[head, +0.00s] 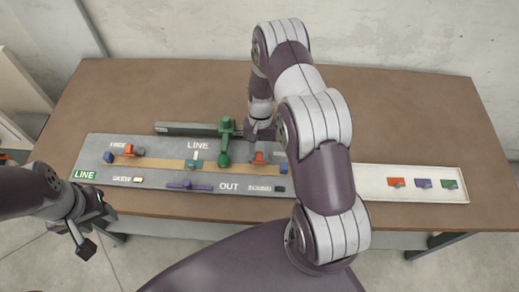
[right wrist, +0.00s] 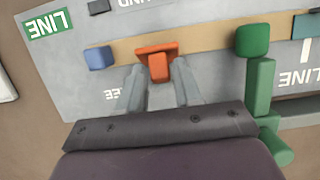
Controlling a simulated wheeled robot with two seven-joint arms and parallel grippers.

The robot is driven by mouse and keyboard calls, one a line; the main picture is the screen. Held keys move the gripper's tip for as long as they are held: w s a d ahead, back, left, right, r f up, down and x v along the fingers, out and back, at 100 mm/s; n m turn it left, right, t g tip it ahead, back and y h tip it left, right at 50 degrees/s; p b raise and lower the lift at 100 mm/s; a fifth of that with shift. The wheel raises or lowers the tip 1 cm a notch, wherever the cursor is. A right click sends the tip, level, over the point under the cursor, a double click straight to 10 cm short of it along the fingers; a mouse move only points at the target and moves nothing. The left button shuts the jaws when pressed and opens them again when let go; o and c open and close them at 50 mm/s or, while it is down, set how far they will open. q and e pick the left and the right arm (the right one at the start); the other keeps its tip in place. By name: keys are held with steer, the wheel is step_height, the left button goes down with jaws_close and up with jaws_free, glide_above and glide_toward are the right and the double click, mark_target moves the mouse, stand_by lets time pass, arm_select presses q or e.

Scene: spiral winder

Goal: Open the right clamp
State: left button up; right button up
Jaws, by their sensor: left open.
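The right clamp (head: 259,157) is a small orange piece on the tan strip of the grey board. In the right wrist view, the orange clamp (right wrist: 157,60) shows a raised handle pointing toward my gripper. My right gripper (head: 261,136) is at the clamp from the far side. In the right wrist view the right gripper (right wrist: 157,72) is open, its grey fingertips on either side of the handle with gaps visible. Contact cannot be seen. My left gripper (head: 92,225) is open and empty, off the table's front left.
A green crank (head: 225,142) stands close to the clamp, and a blue block (right wrist: 98,58) sits on its other side. The left orange clamp (head: 129,150) is further along the board (head: 110,186). A white tray (head: 440,199) with coloured pieces lies at the right.

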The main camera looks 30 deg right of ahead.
steer(key=shift+o, duration=0.6)
steer(key=v, duration=1.2)
steer(key=shift+r, duration=0.35)
steer(key=shift+w, duration=0.2)
